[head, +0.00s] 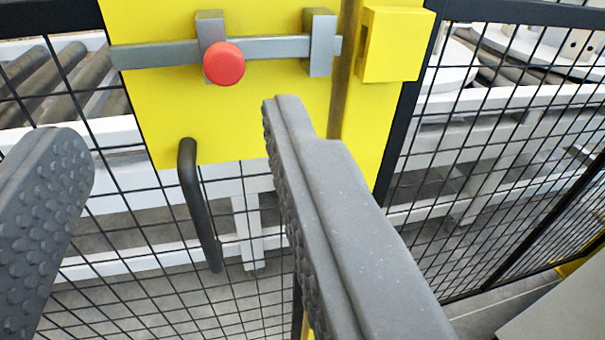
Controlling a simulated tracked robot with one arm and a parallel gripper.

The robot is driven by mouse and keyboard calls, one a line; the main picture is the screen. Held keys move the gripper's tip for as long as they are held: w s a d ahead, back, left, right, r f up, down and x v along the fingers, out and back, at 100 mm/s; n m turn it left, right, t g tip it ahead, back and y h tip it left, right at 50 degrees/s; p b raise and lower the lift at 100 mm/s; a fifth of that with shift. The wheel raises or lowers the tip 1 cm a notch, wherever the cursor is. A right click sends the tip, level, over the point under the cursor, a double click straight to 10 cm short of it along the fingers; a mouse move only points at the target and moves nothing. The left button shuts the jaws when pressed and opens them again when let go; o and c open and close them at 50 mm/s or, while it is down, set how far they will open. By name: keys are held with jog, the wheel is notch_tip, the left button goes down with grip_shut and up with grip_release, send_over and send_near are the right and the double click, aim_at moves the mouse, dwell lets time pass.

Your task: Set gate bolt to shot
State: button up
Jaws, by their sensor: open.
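The gate bolt (270,47) is a flat grey bar lying level across a yellow plate (140,20). It passes through two grey guides, and a red round knob (224,63) sits on it at the left guide. The bar's right end shows just past the right guide (321,42), apart from the yellow block (394,44) on the post. My gripper (180,145) is open and empty, with its two grey ribbed fingers wide apart, below the knob in the picture. The knob shows above and between the fingertips, with nothing held.
A dark upright handle (200,205) hangs below the plate, between my fingers in the picture. Black wire mesh fence (500,130) stands on both sides. White frames and grey rollers (75,80) lie behind the mesh.

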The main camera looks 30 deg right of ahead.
aim_at(223, 66)
jog(key=x, duration=0.4)
jog(key=d+f+x, duration=0.1)
jog(key=x, duration=0.3)
jog(key=f+p+x, duration=0.1)
jog(key=x, duration=0.3)
jog(key=shift+w+d+f, duration=0.1)
jog(key=shift+d+f, duration=0.15)
jog(key=shift+d, duration=0.05)
grip_shut()
